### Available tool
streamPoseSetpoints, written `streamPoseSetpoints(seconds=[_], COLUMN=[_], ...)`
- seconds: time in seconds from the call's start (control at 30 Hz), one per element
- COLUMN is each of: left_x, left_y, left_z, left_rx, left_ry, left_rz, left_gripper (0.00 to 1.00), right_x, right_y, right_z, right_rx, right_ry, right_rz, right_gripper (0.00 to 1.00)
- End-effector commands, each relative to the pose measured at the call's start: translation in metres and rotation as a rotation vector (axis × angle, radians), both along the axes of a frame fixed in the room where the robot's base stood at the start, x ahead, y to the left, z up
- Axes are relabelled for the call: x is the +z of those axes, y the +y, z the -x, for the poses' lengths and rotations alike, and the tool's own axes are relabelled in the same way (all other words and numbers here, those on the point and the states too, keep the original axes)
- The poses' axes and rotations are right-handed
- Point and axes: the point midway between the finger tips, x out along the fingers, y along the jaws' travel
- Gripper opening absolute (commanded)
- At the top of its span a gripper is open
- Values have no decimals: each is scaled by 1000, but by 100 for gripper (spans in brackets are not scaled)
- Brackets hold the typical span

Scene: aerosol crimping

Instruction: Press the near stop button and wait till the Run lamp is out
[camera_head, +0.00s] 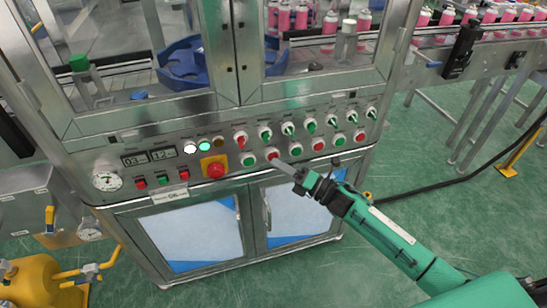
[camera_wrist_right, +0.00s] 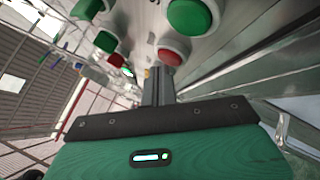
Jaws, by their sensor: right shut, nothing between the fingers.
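My right gripper (camera_head: 277,159) reaches the control panel from the lower right, its narrow fingers shut and empty. The fingertips are at a red button (camera_head: 272,153) in the lower row. In the right wrist view the shut fingers (camera_wrist_right: 158,72) end just below the red button (camera_wrist_right: 170,57); I cannot tell whether they touch it. To the left on the panel, a white lamp (camera_head: 190,147) and a green lamp (camera_head: 204,145) are lit, and an amber lamp (camera_head: 219,144) looks dim. Their labels are too small to read. My left gripper is not in view.
A red mushroom button (camera_head: 215,168) on a yellow plate is left of the gripper. A green button (camera_head: 248,160) and another green button (camera_head: 295,149) flank the red one. Several selector knobs sit above.

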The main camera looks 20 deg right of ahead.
Motion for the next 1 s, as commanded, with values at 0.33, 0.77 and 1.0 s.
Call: streamPoseSetpoints(seconds=[0.33,0.77,1.0], left_x=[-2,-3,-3], left_y=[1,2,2], left_z=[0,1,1], left_rx=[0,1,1], left_ry=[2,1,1], left_rz=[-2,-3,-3], left_gripper=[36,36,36], right_x=[0,0,0], right_y=[0,0,0], right_z=[-3,-8,-7], right_rx=[0,0,0], right_ry=[0,0,0], right_rz=[0,0,0], right_gripper=[0,0,0])
